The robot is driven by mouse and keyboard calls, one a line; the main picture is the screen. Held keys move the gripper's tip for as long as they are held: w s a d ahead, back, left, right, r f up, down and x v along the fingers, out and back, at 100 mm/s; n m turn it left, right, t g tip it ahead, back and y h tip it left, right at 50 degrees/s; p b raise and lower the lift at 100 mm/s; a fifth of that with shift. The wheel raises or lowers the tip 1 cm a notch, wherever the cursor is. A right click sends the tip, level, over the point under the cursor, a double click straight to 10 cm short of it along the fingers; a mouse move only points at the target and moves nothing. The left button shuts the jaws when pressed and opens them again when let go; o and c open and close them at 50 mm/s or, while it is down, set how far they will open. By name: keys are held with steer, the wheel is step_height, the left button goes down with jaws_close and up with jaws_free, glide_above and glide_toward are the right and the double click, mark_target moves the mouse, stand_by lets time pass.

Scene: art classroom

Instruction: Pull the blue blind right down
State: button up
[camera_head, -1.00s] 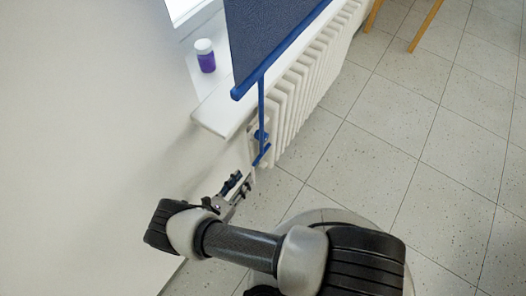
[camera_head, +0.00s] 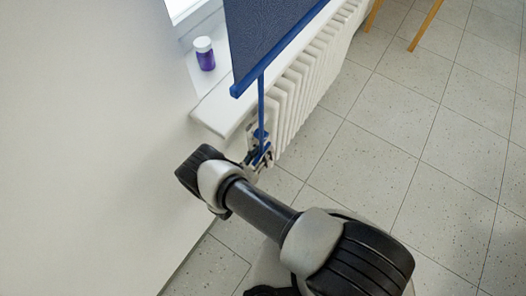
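The blue blind (camera_head: 270,38) hangs in front of the window, with its blue bottom bar (camera_head: 285,50) above the level of the sill. A blue pull cord or rod (camera_head: 261,100) hangs from the bar and ends in a blue handle (camera_head: 262,153). My gripper (camera_head: 259,158) is at the handle, beside the radiator's near end. The fingers overlap the handle in this view. They are small and partly hidden by my wrist, so I cannot tell whether they are open or closed on it.
The white radiator (camera_head: 305,85) stands under the white sill (camera_head: 215,105), close behind the handle. A purple jar with a white lid (camera_head: 205,55) stands on the sill. Wooden legs (camera_head: 424,22) show at the top right. The tiled floor (camera_head: 400,140) is clear.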

jaws_close()
stand_by(0.3)
steer(key=shift+a, duration=0.1)
